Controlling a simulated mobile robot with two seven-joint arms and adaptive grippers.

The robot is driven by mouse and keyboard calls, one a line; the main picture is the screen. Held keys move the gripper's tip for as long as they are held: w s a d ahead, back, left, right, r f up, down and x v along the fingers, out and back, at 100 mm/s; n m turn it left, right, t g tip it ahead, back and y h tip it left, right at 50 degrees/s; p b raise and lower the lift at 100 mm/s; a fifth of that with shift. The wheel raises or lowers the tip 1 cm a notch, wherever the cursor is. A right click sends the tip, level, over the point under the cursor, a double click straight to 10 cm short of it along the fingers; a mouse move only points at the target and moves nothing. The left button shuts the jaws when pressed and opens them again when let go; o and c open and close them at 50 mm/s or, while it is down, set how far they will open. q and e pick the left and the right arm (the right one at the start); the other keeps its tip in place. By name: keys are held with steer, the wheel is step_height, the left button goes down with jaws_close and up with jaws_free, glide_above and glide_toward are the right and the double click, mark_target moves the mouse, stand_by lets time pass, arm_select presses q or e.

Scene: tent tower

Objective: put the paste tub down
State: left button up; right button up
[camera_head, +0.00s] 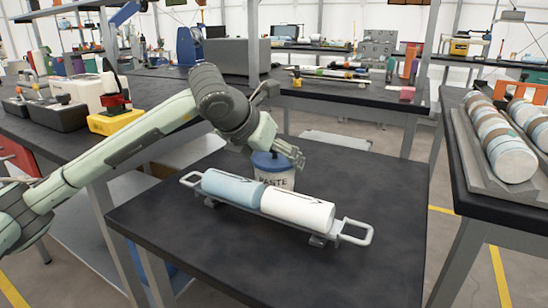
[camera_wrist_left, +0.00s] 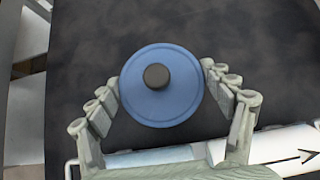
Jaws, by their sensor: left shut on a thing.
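The paste tub (camera_head: 272,180) is white with a blue lid and dark "PASTE" lettering. It is upright over the dark table (camera_head: 365,195), behind the tray with two cylinders. Its base is hidden by the cylinders, so I cannot tell whether it touches the table. My left gripper (camera_head: 284,153) is shut on the tub near its lid. In the left wrist view the tub's round blue lid (camera_wrist_left: 183,95) with a dark knob sits between the fingers of my left gripper (camera_wrist_left: 160,78). My right gripper is not in view.
A metal tray (camera_head: 348,231) with end handles holds a light-blue cylinder (camera_head: 232,187) and a white cylinder (camera_head: 298,206), just in front of the tub. The table is bare to the right and front. Another table at right bears large cylinders (camera_head: 500,145).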

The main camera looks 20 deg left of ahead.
arm_select(q)
steer(key=o, duration=1.4)
steer(key=shift+c, duration=0.2)
